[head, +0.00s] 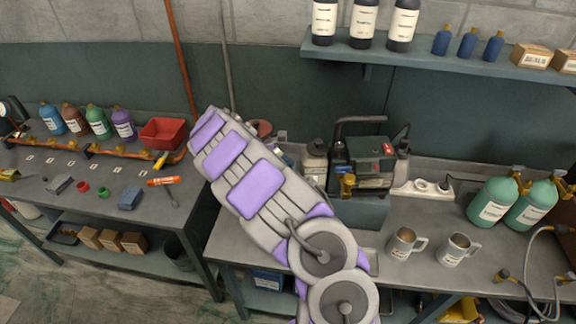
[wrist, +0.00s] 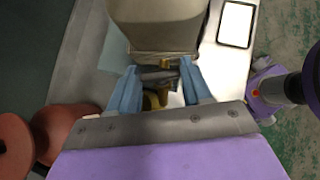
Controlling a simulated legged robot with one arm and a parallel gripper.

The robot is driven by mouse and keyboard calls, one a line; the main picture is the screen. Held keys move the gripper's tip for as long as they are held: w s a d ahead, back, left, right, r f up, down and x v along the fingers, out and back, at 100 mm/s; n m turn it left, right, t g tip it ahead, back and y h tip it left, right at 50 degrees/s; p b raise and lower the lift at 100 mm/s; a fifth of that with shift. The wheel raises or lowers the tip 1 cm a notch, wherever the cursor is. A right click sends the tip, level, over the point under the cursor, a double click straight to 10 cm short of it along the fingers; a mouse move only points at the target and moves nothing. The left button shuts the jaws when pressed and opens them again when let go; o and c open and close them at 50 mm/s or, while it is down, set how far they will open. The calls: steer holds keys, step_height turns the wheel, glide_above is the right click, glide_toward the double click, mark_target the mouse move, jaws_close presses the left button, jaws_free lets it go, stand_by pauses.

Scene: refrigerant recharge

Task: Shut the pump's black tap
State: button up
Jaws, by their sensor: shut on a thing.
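In the wrist view my gripper (wrist: 160,84) has its two blue fingers closed on a small dark handle (wrist: 156,76), which looks like the black tap. Brass parts (wrist: 166,64) show beside and below it. A large beige-grey body (wrist: 158,22) stands just beyond the fingers; I cannot tell whether it is part of the pump. In the head view the black and red pump (head: 370,168) stands on the right bench, with a brass fitting (head: 348,186) at its front. My arm hides the gripper and the tap in the head view.
A pale bottle (head: 315,160) stands left of the pump, close to my arm. Two metal mugs (head: 404,245) and green cylinders (head: 493,203) are to the right. A shelf (head: 430,60) with bottles hangs above. A reddish-brown round object (wrist: 62,130) is near my wrist.

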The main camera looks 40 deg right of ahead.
steer(key=shift+w+m+g+y+p, duration=0.2)
steer(key=shift+m+g+y+p, duration=0.4)
steer(key=shift+m, duration=0.4)
steer(key=shift+d, duration=0.1)
steer(key=o, duration=1)
steer(key=shift+o, duration=0.2)
steer(key=p+v, duration=0.3)
steer(key=v, duration=1.4)
steer(key=shift+w+p, duration=0.25)
steer(key=shift+p, duration=0.15)
